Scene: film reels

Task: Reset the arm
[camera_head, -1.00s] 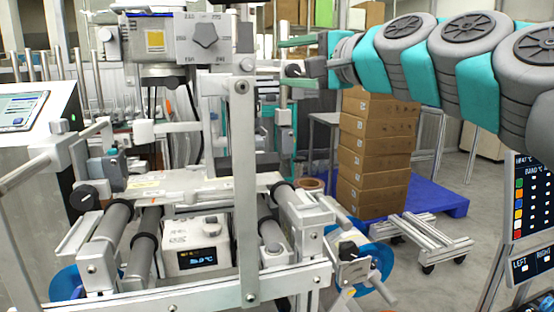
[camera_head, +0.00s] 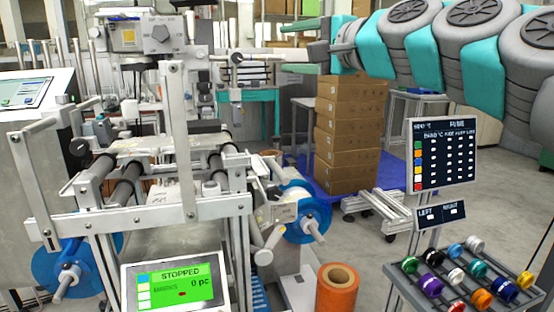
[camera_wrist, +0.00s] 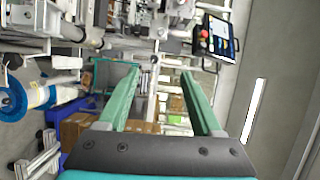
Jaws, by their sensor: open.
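My arm reaches in from the upper right of the head view, grey and teal, held high over the floor. My gripper (camera_head: 297,60) is at its left end, near the upper middle of the picture. In the wrist view my gripper (camera_wrist: 158,90) shows two green fingers spread wide apart with nothing between them. It is open and empty, and touches nothing that I can see.
A machine with rollers (camera_head: 125,185) and a "STOPPED" screen (camera_head: 174,287) stands at left. Stacked boxes (camera_head: 345,140) are on a blue pallet (camera_head: 392,172). A colour board (camera_head: 443,155) and a rack of coloured reels (camera_head: 392,272) stand at right, with an orange roll (camera_head: 337,298) near the front.

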